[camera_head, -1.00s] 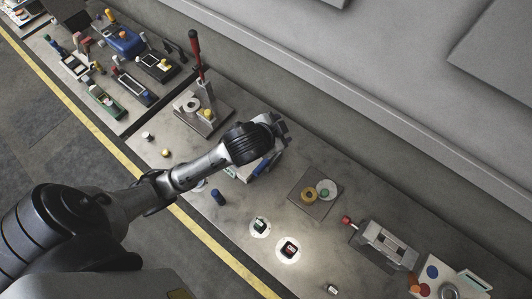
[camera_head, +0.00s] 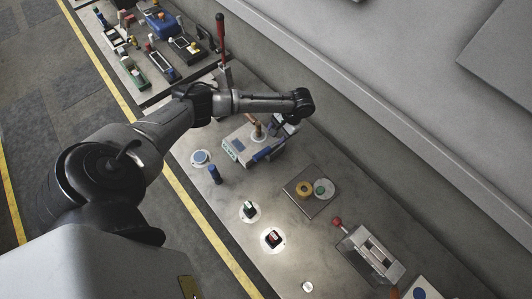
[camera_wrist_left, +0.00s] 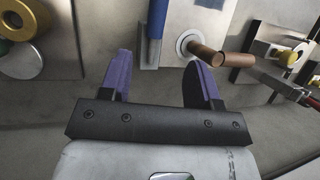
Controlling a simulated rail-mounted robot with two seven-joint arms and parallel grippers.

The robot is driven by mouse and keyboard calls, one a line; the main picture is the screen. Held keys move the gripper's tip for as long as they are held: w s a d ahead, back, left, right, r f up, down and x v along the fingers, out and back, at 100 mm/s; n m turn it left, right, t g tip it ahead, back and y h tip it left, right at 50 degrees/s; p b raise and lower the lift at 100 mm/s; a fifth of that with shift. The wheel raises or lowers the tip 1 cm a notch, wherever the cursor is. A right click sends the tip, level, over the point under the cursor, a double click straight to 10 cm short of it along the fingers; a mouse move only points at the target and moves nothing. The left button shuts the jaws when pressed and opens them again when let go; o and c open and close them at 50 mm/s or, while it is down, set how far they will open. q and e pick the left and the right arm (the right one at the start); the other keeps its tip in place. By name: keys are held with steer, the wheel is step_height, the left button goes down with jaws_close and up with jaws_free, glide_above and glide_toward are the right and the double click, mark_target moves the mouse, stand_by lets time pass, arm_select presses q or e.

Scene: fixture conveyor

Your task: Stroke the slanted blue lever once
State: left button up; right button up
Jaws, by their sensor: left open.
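The slanted blue lever (camera_head: 263,154) sits on a pale box-shaped fixture (camera_head: 236,149) mid-bench in the head view. In the left wrist view the blue lever (camera_wrist_left: 157,18) stands beyond the fingers, roughly in line with the gap between them; contact cannot be made out. My left gripper (camera_wrist_left: 158,65) is open and empty, its two purple fingers apart. In the head view my left gripper (camera_head: 286,124) is just above and beside the fixture, partly hidden by the wrist. My right gripper is out of view.
A brown-handled crank (camera_wrist_left: 208,55) stands close to the right finger; its brown knob also shows in the head view (camera_head: 258,131). The wall runs behind.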

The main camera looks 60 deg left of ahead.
mark_target(264, 152)
arm_select(q)
steer(key=x, duration=1.3)
steer(key=shift+s+d+f+p, duration=0.1)
steer(key=shift+d+f+p, duration=0.05)
steer(key=shift+f+p, duration=0.2)
steer(key=shift+c, duration=0.5)
jaws_close()
